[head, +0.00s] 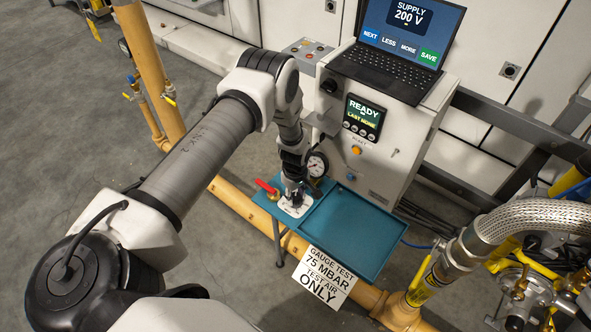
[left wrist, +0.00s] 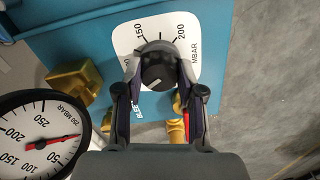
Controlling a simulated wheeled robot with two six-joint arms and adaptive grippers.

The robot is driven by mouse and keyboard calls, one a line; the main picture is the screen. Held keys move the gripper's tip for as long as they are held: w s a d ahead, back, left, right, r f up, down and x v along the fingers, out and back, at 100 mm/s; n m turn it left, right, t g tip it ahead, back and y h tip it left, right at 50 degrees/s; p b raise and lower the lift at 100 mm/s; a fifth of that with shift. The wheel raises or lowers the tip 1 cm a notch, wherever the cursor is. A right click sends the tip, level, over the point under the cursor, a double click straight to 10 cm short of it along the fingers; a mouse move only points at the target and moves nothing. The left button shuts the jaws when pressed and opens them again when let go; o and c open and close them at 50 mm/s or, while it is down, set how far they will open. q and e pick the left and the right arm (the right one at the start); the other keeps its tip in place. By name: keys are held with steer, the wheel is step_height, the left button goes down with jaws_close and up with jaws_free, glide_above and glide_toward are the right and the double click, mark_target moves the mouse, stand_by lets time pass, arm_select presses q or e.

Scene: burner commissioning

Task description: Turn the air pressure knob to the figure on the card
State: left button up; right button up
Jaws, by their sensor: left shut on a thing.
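My left gripper (head: 292,190) reaches down to the dial at the left end of the teal bench. In the left wrist view its two fingers (left wrist: 157,92) are shut on the sides of a round black knob (left wrist: 158,68). A small light mark shows on the knob's near side. The card (head: 325,277) reads "GAUGE TEST 75 MBAR TEST AIR ONLY". My right gripper is not in view.
A red-handled valve (head: 267,187) sits just left of the dial. An empty teal tray (head: 345,230) lies to the right. Behind stands a white cabinet (head: 380,165) reading "READY, LAST NONE", with a laptop (head: 405,50) reading "SUPPLY 200 V". A braided hose (head: 530,217) and pipes crowd the right.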

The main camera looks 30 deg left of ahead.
mark_target(295, 196)
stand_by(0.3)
arm_select(q)
steer(key=o, duration=1.1)
steer(key=shift+o, duration=0.2)
step_height(295, 196, up, 12)
